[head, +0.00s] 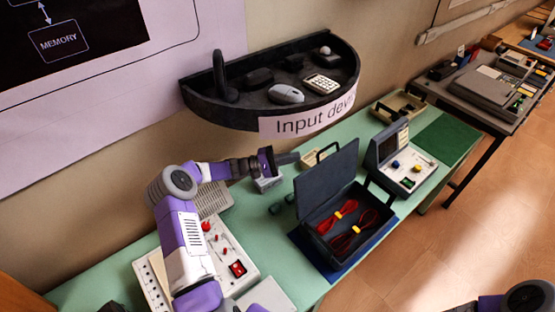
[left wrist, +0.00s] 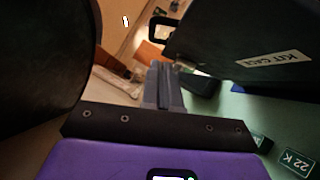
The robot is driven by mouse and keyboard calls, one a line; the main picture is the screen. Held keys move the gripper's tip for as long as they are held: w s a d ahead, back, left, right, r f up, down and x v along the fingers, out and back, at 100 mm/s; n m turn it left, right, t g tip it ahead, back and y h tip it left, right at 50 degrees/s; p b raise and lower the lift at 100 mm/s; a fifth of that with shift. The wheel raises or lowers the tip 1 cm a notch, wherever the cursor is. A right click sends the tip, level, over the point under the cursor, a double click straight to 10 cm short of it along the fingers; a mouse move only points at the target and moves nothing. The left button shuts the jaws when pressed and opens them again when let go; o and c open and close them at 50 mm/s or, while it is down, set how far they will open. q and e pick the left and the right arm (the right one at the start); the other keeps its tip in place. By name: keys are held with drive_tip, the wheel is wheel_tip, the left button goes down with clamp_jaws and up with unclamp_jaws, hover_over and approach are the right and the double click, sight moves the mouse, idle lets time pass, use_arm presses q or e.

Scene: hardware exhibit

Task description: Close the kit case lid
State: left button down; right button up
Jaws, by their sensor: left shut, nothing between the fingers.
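The dark kit case (head: 318,237) stands open on the green table. Its lid (head: 328,180) is raised, roughly upright at the back left of the case. Red cable bundles with yellow ties (head: 345,209) lie inside. My left gripper (head: 291,158) is shut and empty, just left of the lid's upper part, on its outer side. In the left wrist view the shut fingers (left wrist: 165,85) point past the lid's outer face (left wrist: 235,40), which bears a KIT CASE label. I cannot tell whether they touch it. My right gripper is out of view.
A blue mat (head: 384,229) lies under the case. A grey instrument (head: 390,165) stands to its right, and a white control panel (head: 235,250) lies under my left arm. A dark wall shelf (head: 225,108) overhangs the table behind. A green mat (head: 447,139) lies bare at far right.

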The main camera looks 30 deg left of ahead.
use_arm(q)
drive_tip(key=shift+w+d+r+p, duration=0.15)
drive_tip(key=shift+d+r, duration=0.15)
drive_tip(key=shift+d, duration=0.55)
drive_tip(key=shift+s+d+r+p, duration=0.1)
drive_tip(key=shift+d+r, duration=0.25)
drive_tip(key=shift+d, duration=0.45)
drive_tip(key=shift+w+d+r+p, duration=0.15)
drive_tip(key=shift+d+r, duration=0.15)
drive_tip(key=shift+d, duration=0.55)
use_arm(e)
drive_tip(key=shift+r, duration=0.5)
